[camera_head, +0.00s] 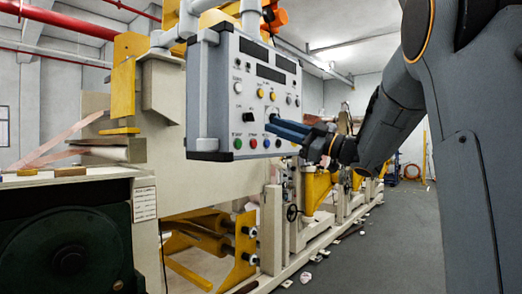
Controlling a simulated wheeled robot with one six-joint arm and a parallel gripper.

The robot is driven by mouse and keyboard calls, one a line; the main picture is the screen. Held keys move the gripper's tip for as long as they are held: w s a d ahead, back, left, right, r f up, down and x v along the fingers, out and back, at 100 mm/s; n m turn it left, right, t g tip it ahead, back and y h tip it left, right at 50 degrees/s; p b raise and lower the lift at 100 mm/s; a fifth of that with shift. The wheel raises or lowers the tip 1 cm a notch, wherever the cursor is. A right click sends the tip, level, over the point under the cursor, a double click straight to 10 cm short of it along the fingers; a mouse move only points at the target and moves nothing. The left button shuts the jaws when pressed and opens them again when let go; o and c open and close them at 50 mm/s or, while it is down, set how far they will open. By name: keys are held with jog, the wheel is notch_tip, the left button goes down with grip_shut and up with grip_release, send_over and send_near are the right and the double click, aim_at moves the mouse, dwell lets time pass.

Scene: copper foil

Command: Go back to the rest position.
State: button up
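My arm comes in from the right and reaches to the grey control panel (215,98). My gripper (270,124) is at the panel's lower right part, in front of its face. Its blue-grey fingers lie close together, with nothing seen between them. I cannot tell whether the fingertips touch the panel. Part of the panel behind the fingers is hidden. A black knob (249,116) is just left of the fingertips. Below are a green button (238,143), a red button (253,143) and a blue button (266,143).
The panel hangs in front of a long beige and yellow machine (220,185). Copper foil (75,137) runs at the left. A handwheel (292,212) sticks out below the panel. The grey floor (385,235) to the right is mostly open, with small scraps beside the machine.

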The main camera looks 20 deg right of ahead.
jog(key=w+d+f+m+t+h, duration=0.2)
jog(key=w+f+m+t+h, duration=0.3)
jog(key=f+m+h, duration=0.5)
jog(key=s+f+m+g+h, duration=0.2)
jog(key=s+f+g+h, duration=0.15)
jog(key=f, duration=0.75)
jog(key=s+f+m+g+h, duration=0.2)
jog(key=f+m+g+h, duration=0.15)
jog(key=f, duration=0.65)
jog(key=s+a+f+g, duration=0.2)
jog(key=s+f+g, duration=0.2)
jog(key=s, duration=0.6)
jog(key=s+a+f+g, duration=0.3)
jog(key=s+f+g, duration=0.1)
jog(key=s+f, duration=0.5)
jog(key=s+a+f+g, duration=0.2)
jog(key=s+f+g, duration=0.2)
jog(key=s, duration=0.7)
notch_tip(320, 180, down, 3)
jog(key=shift+s+a+r+m+y, duration=0.1)
jog(key=shift+s+a+m+y, duration=0.15)
jog(key=shift+m+y, duration=0.15)
